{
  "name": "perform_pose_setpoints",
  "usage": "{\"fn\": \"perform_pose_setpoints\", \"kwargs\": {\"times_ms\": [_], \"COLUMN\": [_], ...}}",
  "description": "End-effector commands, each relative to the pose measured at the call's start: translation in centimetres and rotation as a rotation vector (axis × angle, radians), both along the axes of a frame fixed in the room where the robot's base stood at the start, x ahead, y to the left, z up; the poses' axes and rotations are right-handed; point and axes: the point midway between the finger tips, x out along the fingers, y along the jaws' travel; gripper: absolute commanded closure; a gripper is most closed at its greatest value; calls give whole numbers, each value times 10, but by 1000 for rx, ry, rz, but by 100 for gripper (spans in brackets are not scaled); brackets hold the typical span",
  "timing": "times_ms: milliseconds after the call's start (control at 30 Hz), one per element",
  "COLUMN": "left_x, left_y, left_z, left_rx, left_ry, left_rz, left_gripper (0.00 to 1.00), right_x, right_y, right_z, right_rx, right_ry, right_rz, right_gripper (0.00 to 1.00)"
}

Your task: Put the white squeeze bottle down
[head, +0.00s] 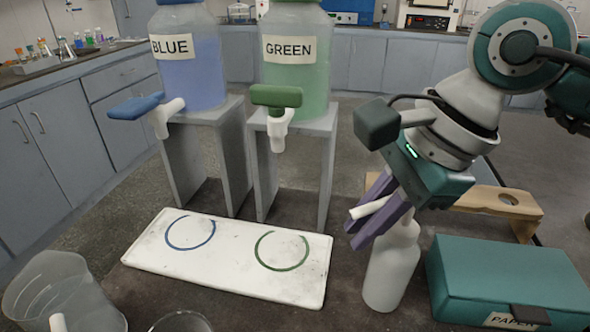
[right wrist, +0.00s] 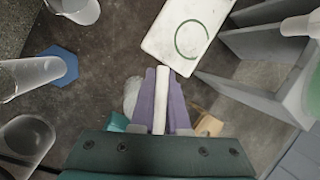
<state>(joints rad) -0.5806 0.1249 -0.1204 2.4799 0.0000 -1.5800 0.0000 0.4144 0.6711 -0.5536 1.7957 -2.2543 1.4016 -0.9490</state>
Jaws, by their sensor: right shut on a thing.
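The white squeeze bottle (head: 392,272) is upright at the front right of the dark bench, between the white mat and the teal box. My right gripper (head: 372,212) is at the top of the bottle, its purple fingers shut around a slim white part there. In the right wrist view, the slim white part (right wrist: 161,100) lies between the fingers, and the pale bottle body (right wrist: 131,94) shows partly behind them. I cannot tell whether the bottle's base touches the bench. My left gripper is not in view.
The white mat (head: 147,257) with a blue and a green ring lies left of the bottle. Stands with BLUE (head: 190,70) and GREEN (head: 297,75) tap jugs rise behind. A teal box (head: 510,275) and wooden rack (head: 500,200) are right; clear vessels (head: 65,290) are front left.

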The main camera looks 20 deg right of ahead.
Motion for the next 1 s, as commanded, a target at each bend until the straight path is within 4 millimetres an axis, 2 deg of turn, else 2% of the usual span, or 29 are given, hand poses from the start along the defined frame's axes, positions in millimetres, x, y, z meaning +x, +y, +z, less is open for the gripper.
{"fn": "perform_pose_setpoints", "kwargs": {"times_ms": [100, 400, 433, 700, 1000], "left_x": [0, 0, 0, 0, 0], "left_y": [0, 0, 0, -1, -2], "left_z": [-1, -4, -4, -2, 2], "left_rx": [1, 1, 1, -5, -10], "left_ry": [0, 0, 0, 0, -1], "left_rz": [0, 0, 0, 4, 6], "left_gripper": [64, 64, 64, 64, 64], "right_x": [0, 0, 0, 0, 0], "right_y": [0, 0, 0, 0, -1], "right_z": [-9, -11, -12, -10, -6], "right_rx": [-1, -1, -1, -1, -1], "right_ry": [-1, -2, -1, -1, -1], "right_rz": [-1, 1, 0, 0, 0], "right_gripper": [100, 100, 86, 57, 57]}}
